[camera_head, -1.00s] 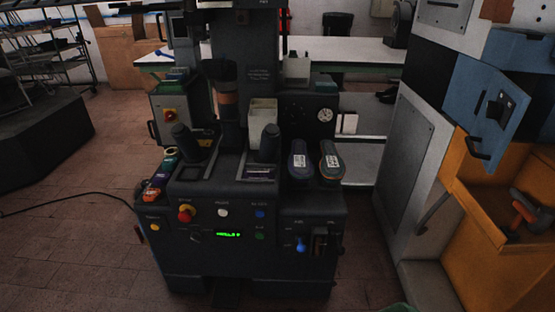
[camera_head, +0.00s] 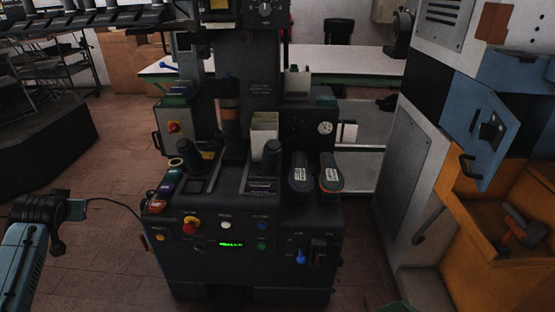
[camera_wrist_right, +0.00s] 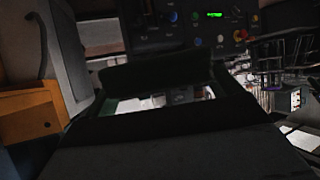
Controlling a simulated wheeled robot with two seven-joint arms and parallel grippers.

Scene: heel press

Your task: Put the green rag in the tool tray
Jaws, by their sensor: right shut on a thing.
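A small green patch (camera_head: 398,306) shows at the bottom edge of the head view; it looks like the green rag, but most of it is cut off. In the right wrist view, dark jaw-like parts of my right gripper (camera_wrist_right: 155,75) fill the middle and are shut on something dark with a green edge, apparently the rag. Its shape is too dark to make out.
The dark press (camera_head: 245,260) stands in the middle, with two shoe soles (camera_head: 301,173) on its right top. A blue door (camera_head: 482,115) stands open above the orange compartment. A white bench (camera_head: 355,58) is behind. Floor (camera_head: 110,235) is clear left of the press.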

